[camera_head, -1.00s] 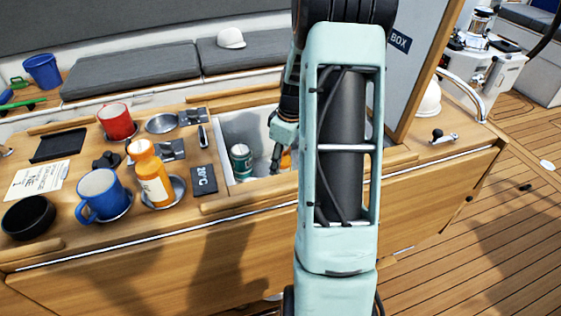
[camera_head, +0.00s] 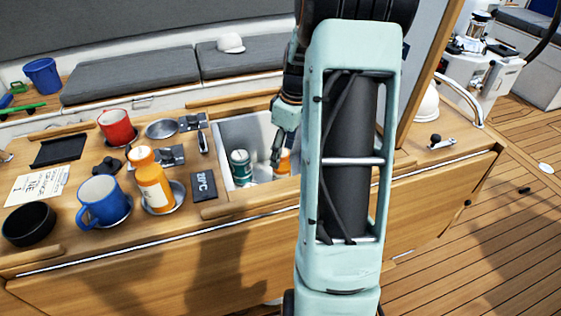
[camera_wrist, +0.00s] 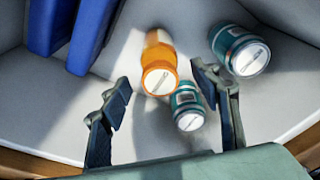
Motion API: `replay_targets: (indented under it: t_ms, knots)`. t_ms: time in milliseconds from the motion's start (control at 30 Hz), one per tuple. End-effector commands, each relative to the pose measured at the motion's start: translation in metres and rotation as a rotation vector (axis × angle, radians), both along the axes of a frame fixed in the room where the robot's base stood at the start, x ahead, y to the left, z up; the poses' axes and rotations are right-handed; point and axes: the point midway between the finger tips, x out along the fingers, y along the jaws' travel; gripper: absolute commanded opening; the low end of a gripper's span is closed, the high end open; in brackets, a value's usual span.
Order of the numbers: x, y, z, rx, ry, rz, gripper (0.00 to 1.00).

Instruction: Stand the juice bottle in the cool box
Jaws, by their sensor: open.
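An orange bottle (camera_wrist: 158,80) stands upright inside the cool box (camera_head: 226,132), as seen from above in the wrist view. It also shows partly in the head view (camera_head: 284,163). My gripper (camera_wrist: 161,80) is open above the box floor, its fingers apart on either side of the bottle's outline; I see no contact. The gripper also shows in the head view (camera_head: 277,152). Another orange bottle (camera_head: 153,187) with a white label stands in a round holder on the table. Which one is the juice bottle I cannot tell. My arm hides the box's right part.
Teal cans (camera_wrist: 240,50) stand in the box, one (camera_wrist: 187,105) close beside the orange bottle. Blue blocks (camera_wrist: 92,30) stand along the box's wall. A blue mug (camera_head: 101,203), a red mug (camera_head: 117,128) and a black bowl (camera_head: 29,222) are on the table.

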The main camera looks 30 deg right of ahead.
Motion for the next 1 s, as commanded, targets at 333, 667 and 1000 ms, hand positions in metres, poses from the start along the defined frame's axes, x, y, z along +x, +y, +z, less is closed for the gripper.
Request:
replay_targets:
  t_ms: [333,667,1000]
  knots:
    - [-0.007,-0.004,0.049,0.001,0.001,-0.001,0.57]
    - [-0.007,-0.004,0.052,0.001,0.001,-0.001,0.57]
    - [-0.004,-0.005,0.052,-0.012,-0.005,-0.006,0.57]
